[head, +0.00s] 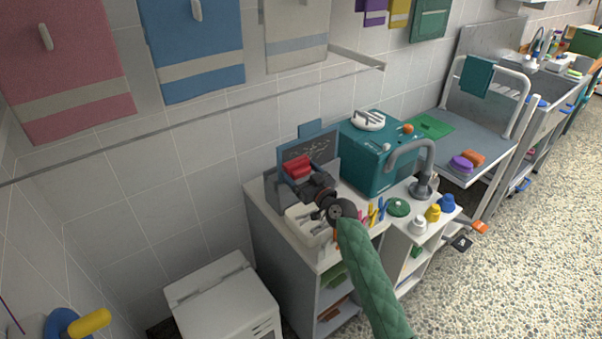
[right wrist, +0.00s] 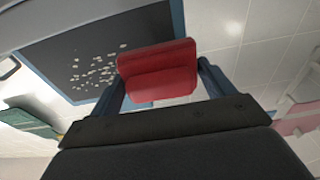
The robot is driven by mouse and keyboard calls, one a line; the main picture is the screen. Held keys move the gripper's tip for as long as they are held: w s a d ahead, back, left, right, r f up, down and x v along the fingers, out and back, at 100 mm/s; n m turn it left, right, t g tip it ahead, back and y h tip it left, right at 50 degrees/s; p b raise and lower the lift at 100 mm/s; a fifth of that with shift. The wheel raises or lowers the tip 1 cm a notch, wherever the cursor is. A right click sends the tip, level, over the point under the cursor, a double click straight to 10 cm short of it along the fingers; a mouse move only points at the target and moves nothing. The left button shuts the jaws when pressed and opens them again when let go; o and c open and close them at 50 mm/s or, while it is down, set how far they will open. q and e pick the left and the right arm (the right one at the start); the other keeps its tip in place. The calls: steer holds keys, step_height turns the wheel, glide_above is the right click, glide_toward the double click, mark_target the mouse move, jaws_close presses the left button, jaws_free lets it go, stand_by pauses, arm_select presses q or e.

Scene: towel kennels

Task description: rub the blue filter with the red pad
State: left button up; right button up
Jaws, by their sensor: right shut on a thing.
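The blue filter (head: 320,146) stands upright on the counter against the wall, a dark panel with pale specks in a blue frame. In the right wrist view the filter (right wrist: 62,62) fills the upper left, its pale specks beside the pad. My right gripper (head: 306,181) is shut on the red pad (head: 298,166). In the right wrist view the red pad (right wrist: 158,70) sits between the two fingers and overlaps the filter's right part. The pad is at the filter's lower left in the head view; I cannot tell if they touch. My left gripper is out of view.
A teal box (head: 365,163) stands right of the filter, with a grey tap (head: 424,160) beside it. A white tray (head: 297,222) lies below my right gripper. Coloured bottles (head: 433,213) stand at the counter's right. Towels hang above.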

steer(key=shift+w, duration=0.1)
stand_by(0.3)
steer(key=shift+b+x, duration=0.55)
steer(key=shift+x, duration=0.9)
stand_by(0.4)
steer(key=shift+d+f, duration=0.1)
steer(key=shift+f, duration=0.1)
